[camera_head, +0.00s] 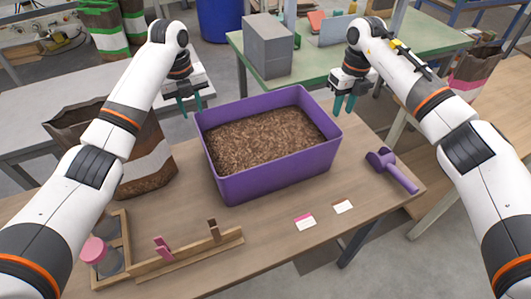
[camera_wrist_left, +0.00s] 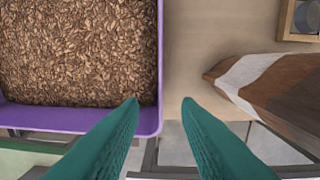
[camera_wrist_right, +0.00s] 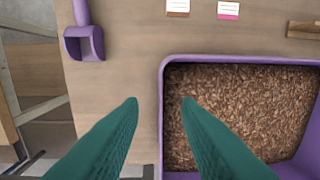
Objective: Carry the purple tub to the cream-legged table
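The purple tub (camera_head: 270,186), filled with brown chips, stands on a wood-topped table (camera_head: 205,215). My left gripper (camera_head: 190,106) is open and empty above the tub's far left corner. In the left wrist view, its fingers (camera_wrist_left: 161,102) straddle the line of the tub's side wall (camera_wrist_left: 151,122). My right gripper (camera_head: 343,105) is open and empty by the tub's far right corner. In the right wrist view, its fingers (camera_wrist_right: 160,102) lie either side of the tub wall (camera_wrist_right: 164,100). A wood-topped table (camera_head: 512,98) at the right seems to have pale legs; their exact colour is unclear.
A purple scoop (camera_head: 392,170) lies right of the tub. A brown bag (camera_head: 145,165) stands left of it. Two cards (camera_head: 305,222), a wooden rail (camera_head: 188,256) and a small tray (camera_head: 124,235) are in front. A green-topped table (camera_head: 310,62) with a grey block (camera_head: 268,48) stands behind.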

